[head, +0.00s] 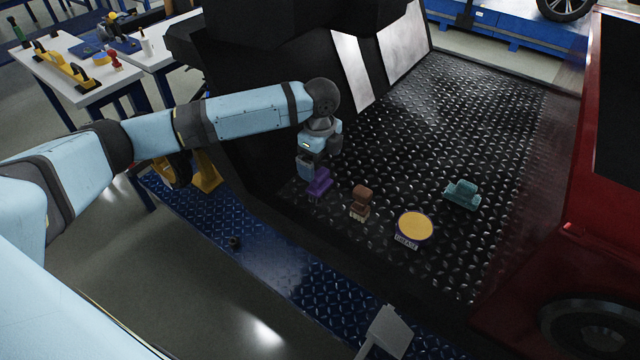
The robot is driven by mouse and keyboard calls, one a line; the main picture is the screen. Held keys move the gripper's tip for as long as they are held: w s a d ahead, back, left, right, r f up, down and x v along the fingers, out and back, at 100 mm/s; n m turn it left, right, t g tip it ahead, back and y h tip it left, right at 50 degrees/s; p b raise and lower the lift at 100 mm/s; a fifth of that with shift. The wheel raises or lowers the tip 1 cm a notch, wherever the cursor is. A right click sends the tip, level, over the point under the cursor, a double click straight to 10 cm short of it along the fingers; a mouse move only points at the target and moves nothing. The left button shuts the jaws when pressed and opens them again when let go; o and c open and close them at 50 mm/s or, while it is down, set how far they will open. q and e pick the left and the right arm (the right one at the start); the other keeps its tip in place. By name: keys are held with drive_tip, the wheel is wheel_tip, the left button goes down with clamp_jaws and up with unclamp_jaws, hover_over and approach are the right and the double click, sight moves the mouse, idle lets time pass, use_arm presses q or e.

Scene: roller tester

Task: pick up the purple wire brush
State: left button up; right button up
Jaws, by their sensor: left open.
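The purple wire brush (319,182) sits on the black diamond-plate surface (440,120), near its left edge. My left gripper (306,172) points down right beside the brush, at its upper left, and partly overlaps it in the picture. I cannot tell whether they touch. The left gripper is open; its fingertips are small and dark here. My right gripper is not in view.
On the same plate are a brown brush (360,201), a round yellow grease tin (413,224) and a teal brush (462,193). A red vehicle (600,230) bounds the right side. A blue plate ledge (270,270) runs in front. The plate's far part is clear.

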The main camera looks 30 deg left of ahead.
sight(320, 173)
use_arm(q)
wheel_tip(320, 173, down, 2)
drive_tip(key=shift+w+f, duration=0.1)
drive_tip(key=shift+f, duration=0.15)
wheel_tip(320, 173, down, 5)
drive_tip(key=shift+a+f, duration=0.1)
drive_tip(key=shift+a, duration=0.05)
drive_tip(key=shift+c, duration=0.2)
drive_tip(key=c, duration=0.9)
